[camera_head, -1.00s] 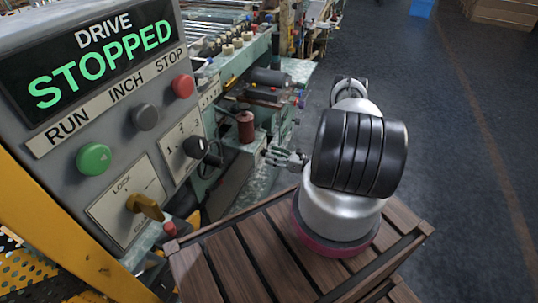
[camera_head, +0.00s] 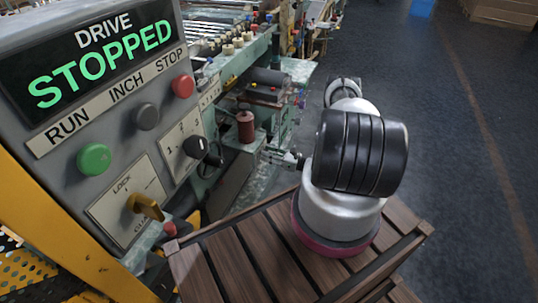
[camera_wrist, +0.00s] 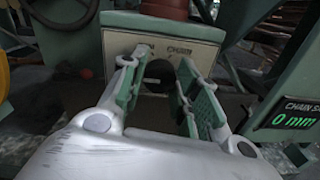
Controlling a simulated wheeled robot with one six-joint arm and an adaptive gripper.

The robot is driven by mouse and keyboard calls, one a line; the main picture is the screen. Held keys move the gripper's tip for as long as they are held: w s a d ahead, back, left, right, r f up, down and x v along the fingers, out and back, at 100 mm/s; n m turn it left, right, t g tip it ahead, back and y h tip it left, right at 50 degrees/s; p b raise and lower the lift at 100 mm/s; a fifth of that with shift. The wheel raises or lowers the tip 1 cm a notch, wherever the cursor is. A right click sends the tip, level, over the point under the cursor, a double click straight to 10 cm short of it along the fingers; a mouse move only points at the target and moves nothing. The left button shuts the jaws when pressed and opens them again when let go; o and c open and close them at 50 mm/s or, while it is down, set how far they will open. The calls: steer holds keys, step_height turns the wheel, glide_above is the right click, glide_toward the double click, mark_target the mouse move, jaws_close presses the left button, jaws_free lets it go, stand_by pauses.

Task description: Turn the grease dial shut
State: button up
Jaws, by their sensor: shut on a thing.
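The grease dial (camera_wrist: 158,76) is a dark round knob on a pale labelled plate (camera_wrist: 180,48), in the upper middle of the wrist view. In the head view my gripper (camera_head: 268,155) reaches left from my arm to just below the red-brown pot (camera_head: 246,127). The dial itself cannot be made out there. The knob's pointer and setting are hidden.
A display (camera_wrist: 295,118) reading "0 mm" stands at the right in the wrist view. The drive panel (camera_head: 60,133) at the left reads "STOPPED". A slatted wooden platform (camera_head: 230,262) lies below my arm. Open floor (camera_head: 455,130) is at the right.

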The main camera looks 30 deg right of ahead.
steer(key=o, duration=1)
steer(key=v, duration=1.2)
